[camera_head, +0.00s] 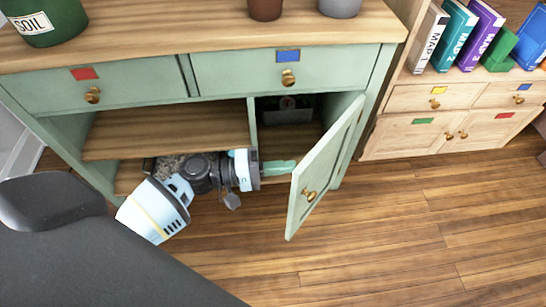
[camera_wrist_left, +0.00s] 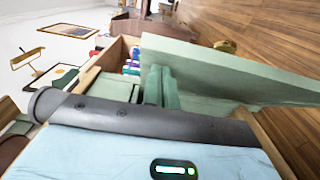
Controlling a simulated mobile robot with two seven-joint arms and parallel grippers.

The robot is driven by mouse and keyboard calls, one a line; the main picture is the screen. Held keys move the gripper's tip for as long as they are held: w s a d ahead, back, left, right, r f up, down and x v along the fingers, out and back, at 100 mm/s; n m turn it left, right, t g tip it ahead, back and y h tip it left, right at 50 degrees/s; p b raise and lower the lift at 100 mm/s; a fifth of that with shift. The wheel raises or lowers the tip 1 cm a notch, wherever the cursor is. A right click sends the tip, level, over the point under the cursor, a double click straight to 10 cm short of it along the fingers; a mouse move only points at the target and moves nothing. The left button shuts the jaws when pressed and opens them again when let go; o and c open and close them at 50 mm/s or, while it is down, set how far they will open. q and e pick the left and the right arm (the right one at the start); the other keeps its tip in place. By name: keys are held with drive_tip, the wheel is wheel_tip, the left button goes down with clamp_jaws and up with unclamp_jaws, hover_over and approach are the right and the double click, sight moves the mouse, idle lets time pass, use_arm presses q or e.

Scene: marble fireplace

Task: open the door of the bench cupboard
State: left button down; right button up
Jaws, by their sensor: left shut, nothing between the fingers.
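The green bench cupboard (camera_head: 220,125) has a wooden top, and its door (camera_head: 322,170) stands open, swung outward on its right side. A brass knob (camera_head: 308,194) is on the door's outer face. My left gripper (camera_head: 282,167) is shut and empty at the right compartment's opening, on the inner side of the door. In the left wrist view the shut fingers (camera_wrist_left: 160,86) are close to the pale green door panel (camera_wrist_left: 225,75), with the knob (camera_wrist_left: 225,46) at its far edge; I cannot tell whether they touch. My right gripper is not in view.
Two shut drawers (camera_head: 283,70) are above the compartments. A soil pot (camera_head: 45,22) and other pots stand on top. A wooden cabinet (camera_head: 455,125) with books is at the right. Wooden floor (camera_head: 400,235) is clear in front.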

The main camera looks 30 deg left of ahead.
use_arm(q)
drive_tip(key=shift+s+d, duration=0.1)
drive_tip(key=shift+d, duration=0.05)
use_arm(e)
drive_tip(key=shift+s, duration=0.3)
